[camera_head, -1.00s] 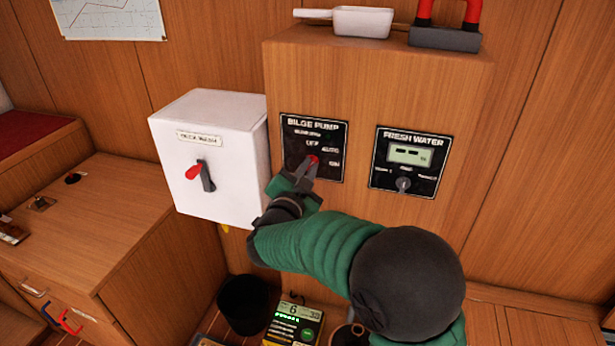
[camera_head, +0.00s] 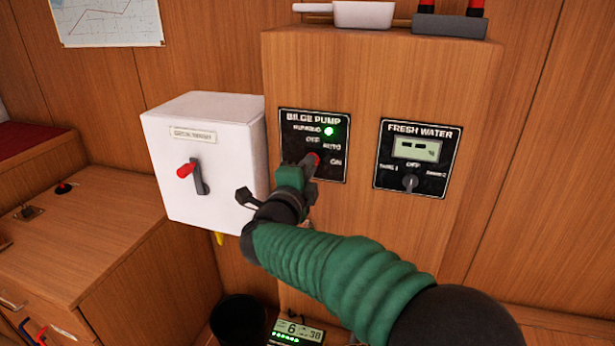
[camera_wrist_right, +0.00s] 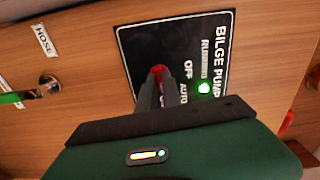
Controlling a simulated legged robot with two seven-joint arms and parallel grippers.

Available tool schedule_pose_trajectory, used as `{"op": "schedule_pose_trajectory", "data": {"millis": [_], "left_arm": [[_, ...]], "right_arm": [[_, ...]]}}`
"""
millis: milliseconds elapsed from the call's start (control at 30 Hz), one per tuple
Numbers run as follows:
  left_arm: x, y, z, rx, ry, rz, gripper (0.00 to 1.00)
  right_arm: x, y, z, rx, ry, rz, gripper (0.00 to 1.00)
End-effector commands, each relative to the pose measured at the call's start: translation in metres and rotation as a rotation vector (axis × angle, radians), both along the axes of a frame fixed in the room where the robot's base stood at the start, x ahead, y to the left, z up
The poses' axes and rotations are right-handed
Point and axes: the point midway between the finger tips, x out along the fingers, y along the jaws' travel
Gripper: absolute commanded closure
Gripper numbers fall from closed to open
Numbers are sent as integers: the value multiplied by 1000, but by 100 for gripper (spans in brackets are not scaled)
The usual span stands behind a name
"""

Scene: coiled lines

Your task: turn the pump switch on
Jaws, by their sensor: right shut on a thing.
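The black bilge pump panel (camera_head: 295,140) is on the wooden cabinet front, with the labels RUNNING, OFF, AUTO and ON. A green light (camera_head: 328,131) is lit beside RUNNING, and it also glows in the wrist view (camera_wrist_right: 204,87). The pump switch (camera_head: 314,158) has a red tip and is mostly covered by my right gripper (camera_head: 307,167). The gripper's dark fingers are shut on the switch in the wrist view (camera_wrist_right: 157,72). The exact label that the switch points to is hard to tell. My left gripper is not in view.
A white box (camera_head: 205,150) with a red-tipped lever stands just left of the panel. The fresh water panel (camera_head: 417,158) with a knob is to the right. A dark bin (camera_head: 238,322) and a lit meter (camera_head: 298,332) are below.

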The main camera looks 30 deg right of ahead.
Motion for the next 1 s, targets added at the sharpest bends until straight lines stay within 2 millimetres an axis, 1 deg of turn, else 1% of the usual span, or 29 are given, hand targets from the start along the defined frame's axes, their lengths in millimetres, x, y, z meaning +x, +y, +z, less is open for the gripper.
{"op": "schedule_pose_trajectory", "data": {"millis": [33, 300, 767, 800, 933, 1000], "left_arm": [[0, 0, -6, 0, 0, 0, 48], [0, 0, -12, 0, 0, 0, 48], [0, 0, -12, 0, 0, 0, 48], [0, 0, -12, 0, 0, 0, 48], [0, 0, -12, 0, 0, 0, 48], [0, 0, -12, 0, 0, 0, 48]], "right_arm": [[-1, 0, -9, 19, -6, -3, 100], [-1, 0, -8, 66, -57, -3, 100], [-1, 0, -8, 74, -64, -3, 100], [0, 0, -8, 74, -65, -3, 86], [0, 0, -7, 71, -67, -3, 69], [0, 0, -6, 70, -67, -3, 69]]}}
